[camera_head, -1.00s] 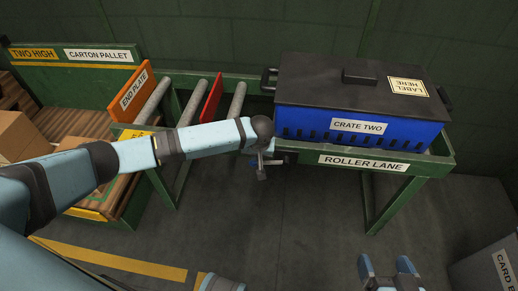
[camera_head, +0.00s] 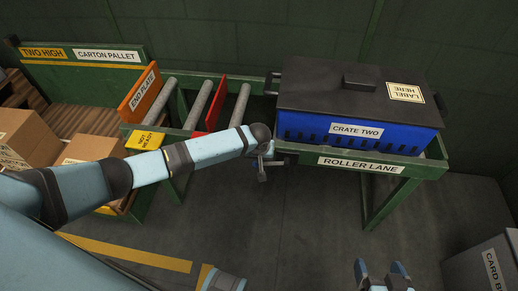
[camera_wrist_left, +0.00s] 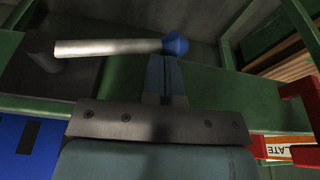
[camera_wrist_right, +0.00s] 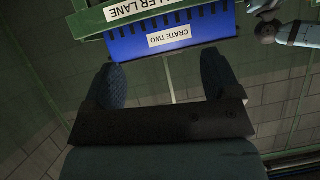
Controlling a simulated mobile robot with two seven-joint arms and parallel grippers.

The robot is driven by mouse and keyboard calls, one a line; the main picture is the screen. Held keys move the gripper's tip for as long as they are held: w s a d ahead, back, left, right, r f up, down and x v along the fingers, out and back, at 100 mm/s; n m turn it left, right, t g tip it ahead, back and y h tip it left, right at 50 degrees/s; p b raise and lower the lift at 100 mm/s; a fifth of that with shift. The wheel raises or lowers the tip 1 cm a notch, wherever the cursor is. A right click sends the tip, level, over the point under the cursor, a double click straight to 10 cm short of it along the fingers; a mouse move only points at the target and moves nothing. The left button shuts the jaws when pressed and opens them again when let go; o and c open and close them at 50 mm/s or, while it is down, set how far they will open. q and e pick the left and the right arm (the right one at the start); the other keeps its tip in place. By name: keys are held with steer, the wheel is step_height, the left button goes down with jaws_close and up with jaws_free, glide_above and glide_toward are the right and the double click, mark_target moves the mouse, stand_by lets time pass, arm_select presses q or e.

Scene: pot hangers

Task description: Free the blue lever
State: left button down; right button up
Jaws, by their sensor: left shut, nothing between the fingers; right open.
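The blue lever shows in the left wrist view as a pale shaft with a blue knob (camera_wrist_left: 175,45), sticking out from a dark bracket on the green frame. My left gripper (camera_wrist_left: 165,65) is shut and empty, its fingertips right at the knob. I cannot tell whether they touch it. In the head view my left gripper (camera_head: 263,172) is at the front of the roller lane, left of its sign, and hides most of the lever. My right gripper (camera_head: 384,268) is open and empty, low in front of the lane. It also shows in the right wrist view (camera_wrist_right: 160,85).
The blue crate (camera_head: 300,130) with a black lid stands on the right of the roller lane (camera_head: 425,168). A red plate (camera_head: 215,103) stands between bare rollers; an orange end plate (camera_head: 140,95) is further left. Cartons (camera_head: 28,138) are at far left, a grey bin (camera_head: 480,265) at lower right.

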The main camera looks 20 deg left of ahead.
arm_select(q)
steer(key=shift+s+a+f+p, duration=0.1)
steer(key=shift+s+p, duration=0.2)
steer(key=shift+p, duration=0.5)
steer(key=shift+s+a+f, duration=0.1)
steer(key=shift+f, duration=0.3)
arm_select(e)
steer(key=shift+s+d+f+g, duration=0.2)
steer(key=shift+s+d+g, duration=0.2)
steer(key=shift+s+d, duration=0.05)
